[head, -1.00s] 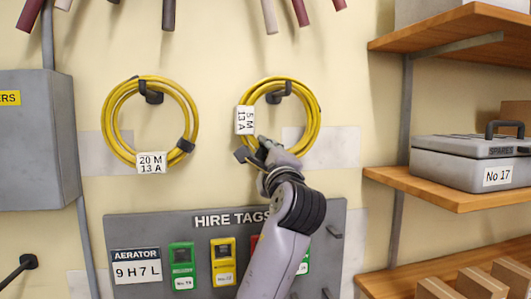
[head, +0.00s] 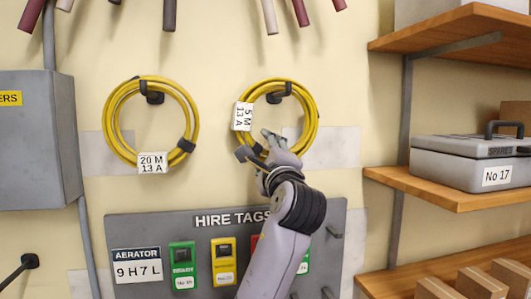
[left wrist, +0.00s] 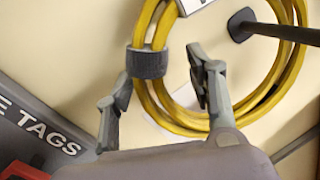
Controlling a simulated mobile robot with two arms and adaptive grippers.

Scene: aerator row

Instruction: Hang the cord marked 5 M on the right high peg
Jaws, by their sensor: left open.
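The yellow coiled cord (head: 313,118) marked 5 M 13 A hangs on a dark wall peg (head: 278,97) right of centre in the head view. Its white tag (head: 242,117) is at the coil's left side, with a dark strap (head: 246,153) below it. My left gripper (head: 265,145) is at the lower left of this coil. In the left wrist view my open fingers (left wrist: 160,88) stand either side of the yellow strands (left wrist: 158,100), close to the strap (left wrist: 149,63). Whether they touch the cord I cannot tell. My right gripper is out of view.
A second yellow cord (head: 110,118), marked 20 M 13 A, hangs on a peg (head: 153,97) to the left. The grey HIRE TAGS board (head: 150,225) is below. A grey box (head: 35,145) is at left; wooden shelves (head: 445,190) with a metal case (head: 465,165) are at right.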

